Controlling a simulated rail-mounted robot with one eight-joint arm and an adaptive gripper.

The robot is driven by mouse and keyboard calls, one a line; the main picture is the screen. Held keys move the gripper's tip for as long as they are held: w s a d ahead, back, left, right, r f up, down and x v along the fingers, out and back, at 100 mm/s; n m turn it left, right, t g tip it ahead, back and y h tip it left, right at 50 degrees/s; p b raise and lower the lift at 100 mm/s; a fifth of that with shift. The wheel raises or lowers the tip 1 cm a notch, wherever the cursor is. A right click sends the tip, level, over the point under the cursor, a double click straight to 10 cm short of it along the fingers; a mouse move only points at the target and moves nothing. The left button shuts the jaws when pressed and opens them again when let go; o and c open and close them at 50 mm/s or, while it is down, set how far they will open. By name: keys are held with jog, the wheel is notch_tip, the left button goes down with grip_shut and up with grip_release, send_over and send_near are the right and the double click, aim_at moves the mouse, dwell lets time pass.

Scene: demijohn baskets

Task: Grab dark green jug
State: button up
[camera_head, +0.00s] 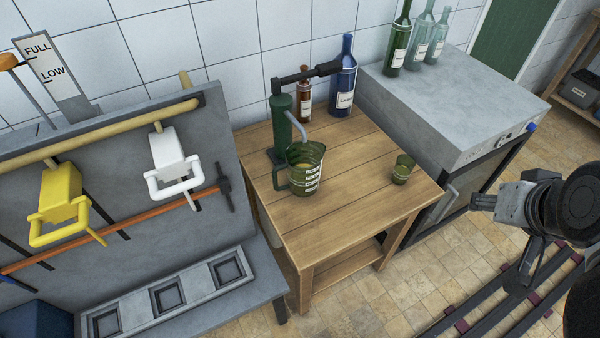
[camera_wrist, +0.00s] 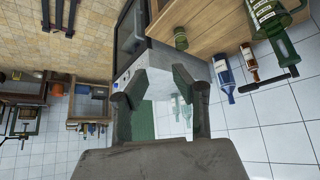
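The dark green jug (camera_head: 306,172) is a translucent measuring jug with white label markings. It stands upright on the wooden table under the spout of a dark green hand pump (camera_head: 284,125), its handle toward the left. In the wrist view the jug (camera_wrist: 268,14) shows partly, at the upper right edge. My gripper (camera_wrist: 155,92) is open and empty, its two fingers apart.
A small green cup (camera_head: 403,170) stands on the wooden table (camera_head: 340,225) right of the jug. A blue bottle (camera_head: 343,80) and a brown bottle (camera_head: 304,95) stand behind. Rails (camera_head: 500,300) cross the floor.

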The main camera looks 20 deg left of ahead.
jog(key=o, duration=1.7)
jog(key=shift+o, duration=0.2)
jog(key=n+g+y+b, duration=0.7)
jog(key=n+y+b, duration=0.4)
jog(key=n+b, duration=0.45)
send_near(318, 165)
jog(key=w+a+f+n+g+b, duration=0.1)
jog(key=a+f+b, duration=0.1)
jog(key=a+f, duration=0.1)
jog(key=w+a+f+n+g+y+b, duration=0.1)
jog(key=a+f+b, duration=0.1)
jog(key=a+f, duration=0.1)
jog(key=w+a+f+n+y+b, duration=0.1)
jog(key=a+f+n+b, duration=0.1)
jog(key=a+f, duration=0.1)
jog(key=shift+w+f+g, duration=0.35)
jog(key=shift+f+g, duration=0.05)
jog(key=shift+b+x, duration=0.85)
jog(key=shift+x, duration=1.9)
